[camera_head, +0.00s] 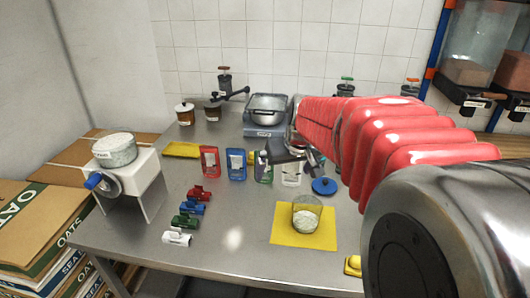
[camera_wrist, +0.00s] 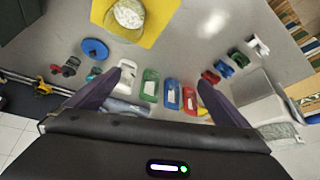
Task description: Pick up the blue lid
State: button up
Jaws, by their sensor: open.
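The blue lid (camera_head: 325,186) is a round disc with a small knob. It lies on the steel table, just right of the row of coloured pouches and behind the yellow mat. In the wrist view the blue lid (camera_wrist: 95,49) is at the upper left, outside the space between the fingers. My gripper (camera_wrist: 165,78) is open with nothing between its two dark fingers. In the head view my gripper (camera_head: 283,158) hangs above the table over the pouches, left of the lid and apart from it. My red arm hides part of the table behind it.
A glass jar (camera_head: 306,215) with white contents stands on a yellow mat (camera_head: 284,238) in front of the lid. Red, blue, green and white pouches (camera_head: 210,162) stand left of it. Coloured clips (camera_head: 187,222) and a white stand with a bowl (camera_head: 140,188) are further left.

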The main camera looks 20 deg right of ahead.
jog(key=w+d+f, duration=0.2)
jog(key=d+f, duration=0.2)
jog(key=d, duration=0.4)
jog(key=w+d+f+m+h, duration=0.1)
jog(key=w+d+f, duration=0.2)
jog(key=d, duration=0.6)
jog(key=w+d+f+m, duration=0.1)
jog(key=w+d+f, duration=0.2)
jog(key=d+f, duration=0.2)
jog(key=d, duration=0.3)
jog(key=shift+d+f, duration=0.35)
send_near(326, 182)
jog(key=shift+w+r+x, duration=0.1)
jog(key=shift+w+x, duration=0.05)
jog(key=shift+x, duration=1.05)
jog(key=shift+w+r+x, duration=0.1)
jog(key=shift+w+x, duration=0.05)
jog(key=shift+x, duration=1.05)
jog(key=shift+d, duration=0.2)
jog(key=x, duration=0.4)
jog(key=shift+s+a+f, duration=0.15)
jog(key=shift+s+a, duration=0.05)
jog(key=shift+w+d+f, duration=0.15)
jog(key=shift+w+f, duration=0.1)
jog(key=shift+f, duration=0.25)
